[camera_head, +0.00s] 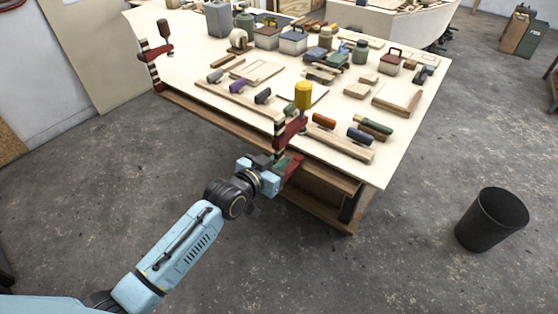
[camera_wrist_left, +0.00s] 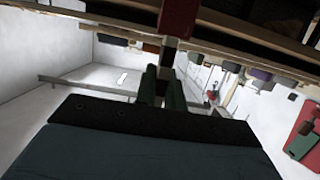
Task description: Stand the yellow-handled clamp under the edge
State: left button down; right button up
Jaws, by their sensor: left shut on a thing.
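The yellow-handled clamp (camera_head: 291,131) stands upright at the near edge of the workbench (camera_head: 340,168), with its yellow handle above the top. Its bar is striped dark and pale and its arms are red. My left gripper (camera_head: 285,166) is below the edge, shut on the clamp's lower part. In the left wrist view the green fingers (camera_wrist_left: 164,88) close around the clamp's bar, and a red arm of the clamp (camera_wrist_left: 178,18) shows above them. Whether the clamp touches the board's edge cannot be told. My right gripper is not in view.
A second clamp with a dark handle (camera_head: 154,60) grips the bench's left edge. Planes, chisels, wood blocks and jars crowd the top. A wooden bar with tools (camera_head: 342,140) lies right beside the yellow-handled clamp. A black bin (camera_head: 491,219) stands on the floor at right.

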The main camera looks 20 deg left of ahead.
pick_arm(q)
jog(key=shift+w+r, duration=0.1)
jog(key=shift+w, duration=0.05)
jog(key=shift+w+d+b, duration=0.25)
jog(key=shift+w, duration=0.4)
jog(key=shift+w+d+b, duration=0.25)
jog(key=shift+w+d, duration=0.05)
jog(key=shift+w, duration=0.35)
jog(key=shift+w+d+b, duration=0.25)
jog(key=shift+w, duration=0.4)
jog(key=shift+w, duration=0.1)
jog(key=shift+w+d+b, duration=0.25)
jog(key=shift+w+b, duration=0.2)
jog(key=shift+w, duration=0.3)
jog(key=shift+w+d+b, duration=0.3)
jog(key=shift+w+b, duration=0.1)
jog(key=shift+w, duration=0.35)
jog(key=shift+w+d+b, duration=0.25)
jog(key=shift+w+b, duration=0.2)
jog(key=shift+w, duration=0.3)
